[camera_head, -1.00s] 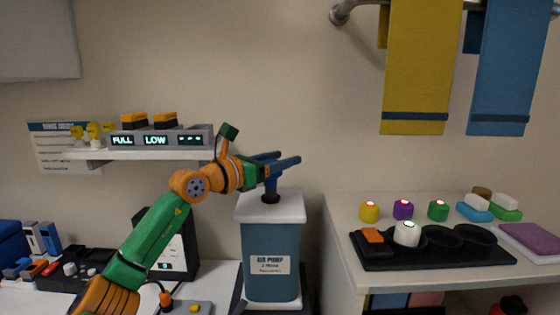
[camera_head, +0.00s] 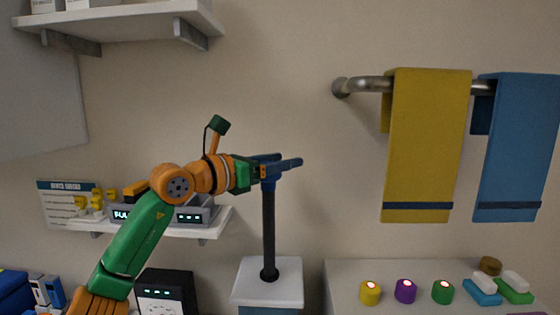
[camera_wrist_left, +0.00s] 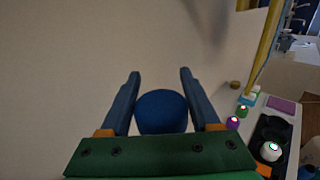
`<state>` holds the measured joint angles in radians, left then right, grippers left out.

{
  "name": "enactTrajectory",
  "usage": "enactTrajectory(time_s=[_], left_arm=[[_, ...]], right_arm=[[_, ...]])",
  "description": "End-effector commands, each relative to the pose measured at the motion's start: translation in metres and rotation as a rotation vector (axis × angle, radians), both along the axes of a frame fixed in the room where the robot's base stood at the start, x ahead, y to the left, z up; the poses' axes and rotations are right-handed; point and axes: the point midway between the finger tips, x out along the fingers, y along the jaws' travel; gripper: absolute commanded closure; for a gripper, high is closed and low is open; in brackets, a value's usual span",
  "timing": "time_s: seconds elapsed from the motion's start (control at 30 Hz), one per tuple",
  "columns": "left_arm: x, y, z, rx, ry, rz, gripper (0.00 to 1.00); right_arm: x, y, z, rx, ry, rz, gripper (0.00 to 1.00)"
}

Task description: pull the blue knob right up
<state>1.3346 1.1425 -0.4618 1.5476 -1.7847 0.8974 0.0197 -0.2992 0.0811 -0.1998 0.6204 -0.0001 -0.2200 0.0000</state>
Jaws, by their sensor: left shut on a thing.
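The blue knob (camera_head: 268,184) sits at the top of a long dark rod (camera_head: 269,232). The rod stands upright out of the white lid (camera_head: 267,284) of the blue pump, and a long stretch of it is exposed. My left gripper (camera_head: 290,162) is shut on the knob, its blue fingers pointing right, high above the lid. In the left wrist view the round knob (camera_wrist_left: 161,111) is between the two fingers. The gripper hides part of the knob in the head view. Most of the pump body is below the picture. My right gripper is not in view.
A small shelf with display boxes (camera_head: 195,214) is behind my left arm. Another white shelf (camera_head: 120,20) is at upper left. A yellow towel (camera_head: 428,145) and a blue towel (camera_head: 518,150) hang on a rail at right. Coloured buttons stand on a counter (camera_head: 340,275) at lower right.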

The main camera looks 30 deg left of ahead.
Motion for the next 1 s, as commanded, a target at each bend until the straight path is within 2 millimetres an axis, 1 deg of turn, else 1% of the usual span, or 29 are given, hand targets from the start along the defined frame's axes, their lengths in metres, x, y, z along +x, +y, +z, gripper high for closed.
enactTrajectory(time_s=[0.03,0.23,0.27,0.3,0.33,0.37,0.6,0.67,0.77,0.8,0.9,1.0], left_arm=[[-0.002,0.001,0.008,-0.005,-0.022,0.003,1.0],[-0.002,0.002,0.01,-0.007,-0.027,0.004,1.0],[-0.002,0.002,0.01,-0.007,-0.027,0.004,0.29],[-0.002,0.002,0.01,-0.007,-0.027,0.004,0.18],[-0.002,0.002,0.01,-0.006,-0.025,0.004,0.1],[-0.002,0.002,0.009,-0.006,-0.024,0.003,0.07],[-0.001,0.001,0.006,-0.004,-0.018,0.002,0.07],[-0.004,0.002,0.005,-0.004,-0.018,0.002,0.07],[-0.02,0.006,0.0,-0.003,-0.02,0.005,0.07],[-0.029,0.008,0.0,-0.003,-0.021,0.005,0.07],[-0.05,0.013,0.001,-0.002,-0.022,0.006,0.07],[-0.064,0.017,0.003,-0.004,-0.021,0.005,0.07]], right_arm=[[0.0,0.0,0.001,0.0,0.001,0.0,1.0],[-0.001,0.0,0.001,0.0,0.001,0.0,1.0],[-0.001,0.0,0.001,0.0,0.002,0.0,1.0],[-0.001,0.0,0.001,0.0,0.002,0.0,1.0],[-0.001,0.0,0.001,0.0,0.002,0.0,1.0],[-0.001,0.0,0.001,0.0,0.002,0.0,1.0],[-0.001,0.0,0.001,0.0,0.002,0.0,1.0],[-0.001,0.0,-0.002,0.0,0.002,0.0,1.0],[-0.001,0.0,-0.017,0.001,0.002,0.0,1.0],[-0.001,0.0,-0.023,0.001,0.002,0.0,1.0],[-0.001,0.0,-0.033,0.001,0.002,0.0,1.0],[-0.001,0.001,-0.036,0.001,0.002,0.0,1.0]])
